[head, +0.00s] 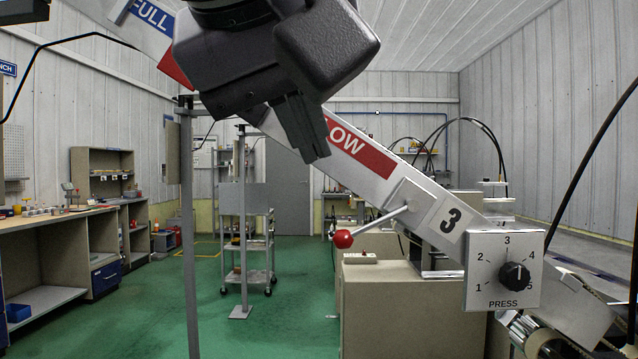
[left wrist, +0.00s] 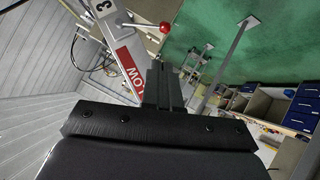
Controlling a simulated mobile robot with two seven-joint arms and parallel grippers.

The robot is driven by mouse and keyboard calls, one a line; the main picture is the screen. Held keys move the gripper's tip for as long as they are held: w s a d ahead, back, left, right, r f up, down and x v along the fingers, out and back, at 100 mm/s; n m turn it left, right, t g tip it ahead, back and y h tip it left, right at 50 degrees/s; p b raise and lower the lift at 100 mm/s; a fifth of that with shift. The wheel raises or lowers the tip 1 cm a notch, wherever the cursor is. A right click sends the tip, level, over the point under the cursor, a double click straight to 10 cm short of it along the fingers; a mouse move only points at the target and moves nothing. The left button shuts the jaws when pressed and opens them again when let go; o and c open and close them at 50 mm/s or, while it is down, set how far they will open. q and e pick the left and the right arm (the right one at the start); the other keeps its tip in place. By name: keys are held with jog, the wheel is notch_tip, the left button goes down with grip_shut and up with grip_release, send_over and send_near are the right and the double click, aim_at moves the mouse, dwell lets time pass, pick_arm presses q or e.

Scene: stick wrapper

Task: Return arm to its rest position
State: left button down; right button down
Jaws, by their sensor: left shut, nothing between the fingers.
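My left gripper (head: 302,128) hangs in the upper middle of the head view, its dark fingers closed together with nothing between them. It is in front of a slanted grey machine beam with a red label (head: 360,147), and hides part of that beam. In the left wrist view the shut fingers (left wrist: 162,88) point towards the beam's red label (left wrist: 129,70). Whether the fingers touch the beam cannot be told. My right gripper is in neither view.
The beam carries a lever with a red knob (head: 343,238) and a PRESS dial (head: 515,275) at lower right. A wheeled cart (head: 246,240) stands behind thin posts. A workbench (head: 50,228) lines the left wall. The green floor between is largely clear.

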pick_arm(q)
jog(key=s+d+f+n+g+h+p, duration=0.3)
jog(key=d+f+n+g+h, duration=0.75)
jog(key=g+h, duration=0.45)
jog(key=w+a+f+n+t+p, duration=0.1)
jog(key=w+a+f+n+t, duration=0.75)
jog(key=n, duration=0.75)
jog(key=w+a+f+n+t+p, duration=0.25)
jog(key=w+f+n+t, duration=0.3)
jog(key=n+t, duration=0.9)
jog(key=s+a+f+n+y, duration=0.1)
jog(key=a+f+n+y, duration=0.35)
jog(key=f+n, duration=0.35)
jog(key=s+a+f+n+y, duration=0.1)
jog(key=a+f+n+y, duration=0.4)
jog(key=f+n, duration=0.4)
jog(key=s+a+f+n+g+y, duration=0.3)
jog(key=s+a+f+n+g, duration=0.1)
jog(key=s+f, duration=0.5)
jog(key=s+a+f+n+g+y+p, duration=0.1)
jog(key=s+a+f+n+g+y, duration=0.2)
jog(key=s+f, duration=0.5)
notch_tip(320, 180, down, 4)
jog(key=a+n+g, duration=0.1)
jog(key=a+n, duration=0.1)
jog(key=shift+s+n, duration=0.3)
jog(key=shift+s, duration=0.05)
